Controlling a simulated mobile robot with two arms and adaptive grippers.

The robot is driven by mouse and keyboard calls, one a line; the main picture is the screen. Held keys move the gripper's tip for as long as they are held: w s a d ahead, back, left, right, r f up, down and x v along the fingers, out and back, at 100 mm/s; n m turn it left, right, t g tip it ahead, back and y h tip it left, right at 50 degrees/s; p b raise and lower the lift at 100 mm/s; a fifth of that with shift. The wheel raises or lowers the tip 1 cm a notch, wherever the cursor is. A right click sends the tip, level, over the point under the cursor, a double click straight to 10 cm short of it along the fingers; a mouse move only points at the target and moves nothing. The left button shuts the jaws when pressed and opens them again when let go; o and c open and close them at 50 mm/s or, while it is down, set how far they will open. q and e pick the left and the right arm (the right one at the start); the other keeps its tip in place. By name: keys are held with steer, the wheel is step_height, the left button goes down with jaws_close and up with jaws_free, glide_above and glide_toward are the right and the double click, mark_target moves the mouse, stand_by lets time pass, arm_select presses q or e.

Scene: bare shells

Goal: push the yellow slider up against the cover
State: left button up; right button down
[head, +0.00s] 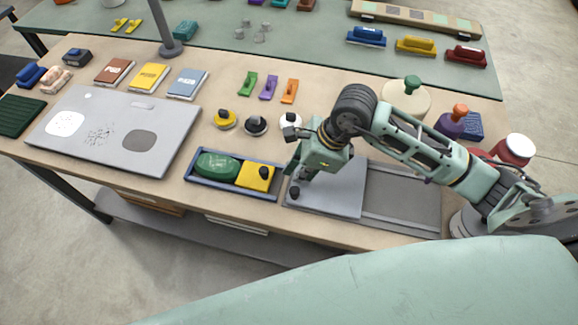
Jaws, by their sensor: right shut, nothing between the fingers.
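The yellow slider (256,177), a block with a black knob on top, sits at the right end of a blue tray (204,184). A green oval piece (217,165) lies at the tray's left end, beside the slider. To the right of the tray, a flat grey sliding plate (335,190), which looks like the cover, lies over the left part of a long grey frame. My right gripper (297,183) points down over the plate's left end, close to a dark knob. It is shut and empty, to the right of the slider and apart from it. My left gripper is not in view.
The frame's right part (400,197) is an open recess. Round-knobbed pieces (256,125) stand behind the tray. A large grey panel (120,130) lies to the left.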

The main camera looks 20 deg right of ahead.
steer(key=shift+w+a+r, duration=0.2)
steer(key=shift+w+a, duration=0.05)
steer(key=shift+a, duration=0.35)
steer(key=shift+w+a+p, duration=0.2)
steer(key=shift+a+p, duration=0.1)
steer(key=shift+p, duration=0.05)
steer(key=shift+w+a+f, duration=0.15)
steer(key=shift+a, duration=0.2)
steer(key=shift+w+a+f+b, duration=0.25)
steer(key=shift+a+b, duration=0.15)
steer(key=shift+b, duration=0.4)
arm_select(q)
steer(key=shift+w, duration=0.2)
arm_select(e)
steer(key=shift+r, duration=0.2)
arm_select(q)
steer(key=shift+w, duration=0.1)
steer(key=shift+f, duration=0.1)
